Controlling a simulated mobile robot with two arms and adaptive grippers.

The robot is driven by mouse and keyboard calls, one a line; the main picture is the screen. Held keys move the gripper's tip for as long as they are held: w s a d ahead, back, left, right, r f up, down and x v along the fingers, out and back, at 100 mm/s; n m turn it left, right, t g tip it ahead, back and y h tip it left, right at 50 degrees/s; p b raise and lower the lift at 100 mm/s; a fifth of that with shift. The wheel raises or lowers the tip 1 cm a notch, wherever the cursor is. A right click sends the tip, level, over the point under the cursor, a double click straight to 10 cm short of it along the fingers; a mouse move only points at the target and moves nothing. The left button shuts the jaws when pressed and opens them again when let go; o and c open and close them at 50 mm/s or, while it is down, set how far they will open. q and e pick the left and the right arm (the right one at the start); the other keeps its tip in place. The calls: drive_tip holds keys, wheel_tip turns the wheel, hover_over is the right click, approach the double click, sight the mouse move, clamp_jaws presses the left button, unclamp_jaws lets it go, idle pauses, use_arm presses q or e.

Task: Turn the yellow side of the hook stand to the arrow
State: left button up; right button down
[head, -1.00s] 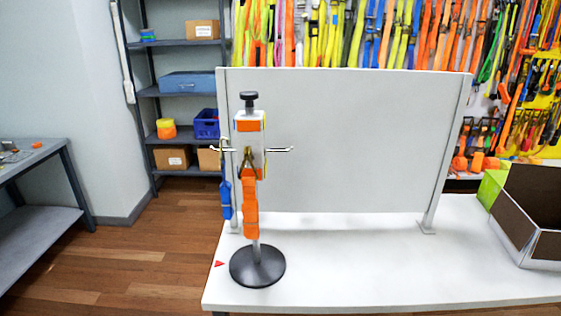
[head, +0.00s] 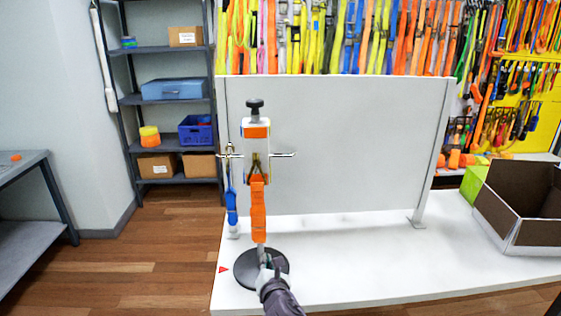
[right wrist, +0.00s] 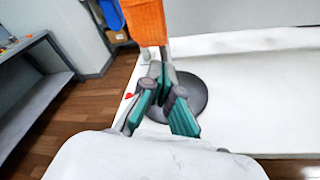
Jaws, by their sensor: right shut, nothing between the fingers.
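The hook stand (head: 257,139) stands upright at the table's left end, with a black knob on top and a round black base (head: 245,268). An orange panel on its white head faces me; I cannot make out a yellow side clearly. An orange strap (head: 258,210) hangs from the front hook and a blue strap (head: 231,205) from the left hook. The red arrow (head: 223,269) lies left of the base. My right gripper (head: 264,262) is shut and empty, low by the pole; it also shows in the right wrist view (right wrist: 167,88). My left gripper is out of view.
A white panel (head: 330,145) stands behind the hook stand. An open box (head: 520,208) and a green box (head: 474,182) are at the table's right. The table (head: 380,255) between is clear. Shelves stand behind on the left.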

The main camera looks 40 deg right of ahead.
drive_tip(key=s+d+r+n+t+h, duration=0.1)
drive_tip(key=d+r+n+h, duration=0.1)
drive_tip(key=r, duration=0.8)
drive_tip(key=s+d+r+n+t+h, duration=0.2)
drive_tip(key=r+h, duration=0.1)
drive_tip(key=r, duration=0.7)
drive_tip(key=p+x, duration=0.3)
drive_tip(key=x, duration=1.1)
drive_tip(key=shift+w+a+p, duration=0.2)
drive_tip(key=shift+a+p, duration=0.15)
drive_tip(key=shift+f+y, duration=0.1)
drive_tip(key=shift+y, duration=0.3)
